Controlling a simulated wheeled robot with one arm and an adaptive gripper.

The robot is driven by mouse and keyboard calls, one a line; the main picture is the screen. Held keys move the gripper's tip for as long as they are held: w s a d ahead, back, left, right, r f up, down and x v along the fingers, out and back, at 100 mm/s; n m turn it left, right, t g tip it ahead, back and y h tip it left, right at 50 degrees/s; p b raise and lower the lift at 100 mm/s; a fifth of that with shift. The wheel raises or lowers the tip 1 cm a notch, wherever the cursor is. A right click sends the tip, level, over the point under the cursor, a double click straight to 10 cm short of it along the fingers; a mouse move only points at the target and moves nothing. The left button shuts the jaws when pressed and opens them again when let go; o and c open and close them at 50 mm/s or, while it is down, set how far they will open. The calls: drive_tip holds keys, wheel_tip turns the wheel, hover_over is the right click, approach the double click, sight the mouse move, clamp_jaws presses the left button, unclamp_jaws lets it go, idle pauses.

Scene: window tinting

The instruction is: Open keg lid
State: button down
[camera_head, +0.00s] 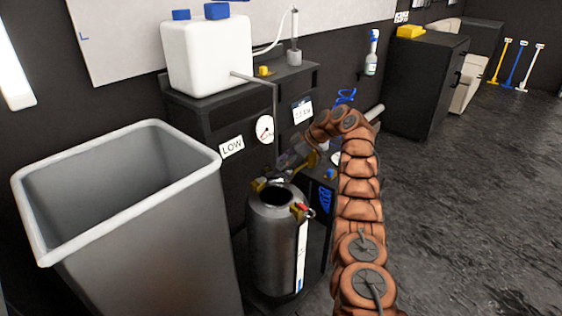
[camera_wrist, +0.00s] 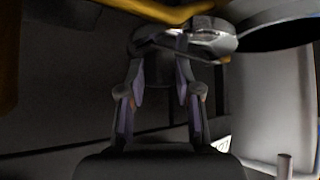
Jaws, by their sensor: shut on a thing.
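My gripper (camera_head: 270,183) is just behind and above the keg's rim. In the wrist view my gripper (camera_wrist: 165,55) is shut on a shiny metal piece, which looks like the keg lid (camera_wrist: 205,40). The lid is beside the opening and does not cover it. Whether it still touches the keg I cannot tell.
A large grey bin (camera_head: 140,230) stands close at the left of the keg. Behind is a dark unit (camera_head: 205,120) with a white tank (camera_head: 207,55), a gauge (camera_head: 265,129) and a "LOW" label. A dark cabinet (camera_head: 422,90) is at the back right. The right floor is clear.

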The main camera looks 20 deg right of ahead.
drive_tip(key=shift+d, duration=0.25)
drive_tip(key=c, duration=1.1)
unclamp_jaws()
drive_tip(key=shift+o, duration=0.7)
drive_tip(key=shift+a, duration=0.15)
drive_tip(key=shift+a, duration=0.15)
drive_tip(key=shift+s+m+t, duration=0.25)
drive_tip(key=shift+m+t, duration=0.05)
